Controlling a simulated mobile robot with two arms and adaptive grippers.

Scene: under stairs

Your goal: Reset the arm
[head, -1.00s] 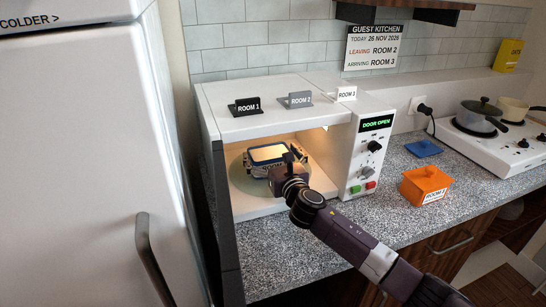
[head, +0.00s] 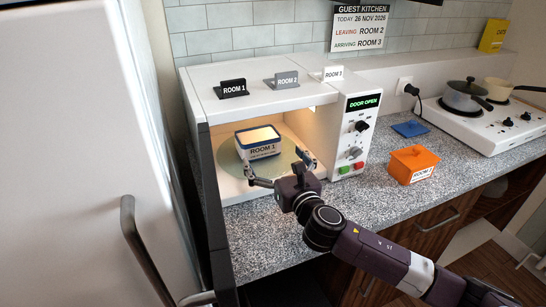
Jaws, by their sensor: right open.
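My right gripper (head: 277,168) is open and empty at the mouth of the open microwave (head: 285,101). Its two fingers are spread wide, just in front of a container marked ROOM 1 (head: 262,151). The container has a white front, a blue rim and a pale yellowish top, and sits on the round turntable (head: 229,158) inside the lit microwave. The fingers appear clear of it. The right arm reaches in from the lower right. The microwave display reads DOOR OPEN. My left gripper is not in view.
The dark open microwave door (head: 215,210) stands at the left, near the white fridge (head: 70,150). Pots (head: 465,97) stand on the hob at right.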

